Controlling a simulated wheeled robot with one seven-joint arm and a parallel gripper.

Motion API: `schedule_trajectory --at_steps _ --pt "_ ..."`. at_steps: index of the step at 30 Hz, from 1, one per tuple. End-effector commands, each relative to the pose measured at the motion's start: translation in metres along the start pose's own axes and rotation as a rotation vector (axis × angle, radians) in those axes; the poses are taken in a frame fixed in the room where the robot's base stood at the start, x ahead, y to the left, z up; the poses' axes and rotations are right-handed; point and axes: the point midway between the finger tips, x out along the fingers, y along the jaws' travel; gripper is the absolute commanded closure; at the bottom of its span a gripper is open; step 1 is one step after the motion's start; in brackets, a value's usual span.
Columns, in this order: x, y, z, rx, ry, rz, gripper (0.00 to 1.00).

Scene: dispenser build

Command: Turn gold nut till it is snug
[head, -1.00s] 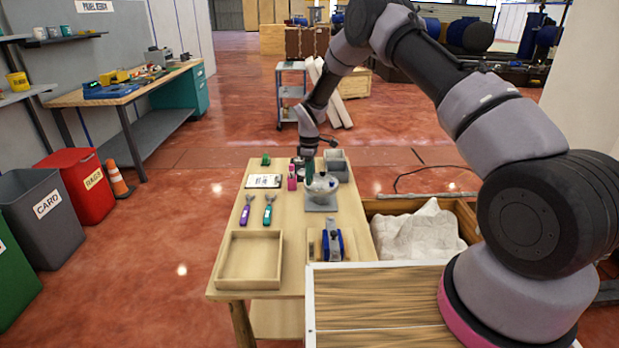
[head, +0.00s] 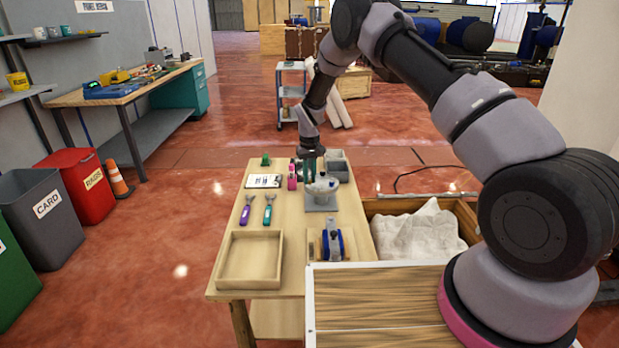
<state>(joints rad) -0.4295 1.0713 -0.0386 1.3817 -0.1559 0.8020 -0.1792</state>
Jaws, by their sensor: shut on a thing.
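My gripper (head: 309,172) points down at the far part of the wooden table, over a pale rounded piece (head: 323,186) on a grey base plate (head: 320,204). Its dark fingers reach the left side of that piece. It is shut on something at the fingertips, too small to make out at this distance. The gold nut cannot be picked out; the gripper and the small scale hide it.
The table holds a wooden tray (head: 227,275), a blue clamp-like device (head: 333,245), purple (head: 247,210) and teal (head: 269,209) tools, a pink bottle (head: 292,178), a clipboard (head: 264,181) and grey bins (head: 338,160). A crate with a white sack (head: 420,232) stands right.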

Motion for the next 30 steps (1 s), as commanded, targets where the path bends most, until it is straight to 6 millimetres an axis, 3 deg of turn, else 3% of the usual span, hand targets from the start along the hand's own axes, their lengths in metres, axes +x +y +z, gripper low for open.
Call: schedule_trajectory --at_steps 13,30 --pt "-0.0003 0.0001 -0.0003 0.305 0.001 0.0 1.0" --pt "-0.0004 0.0003 -0.0004 0.391 0.001 0.0 1.0"
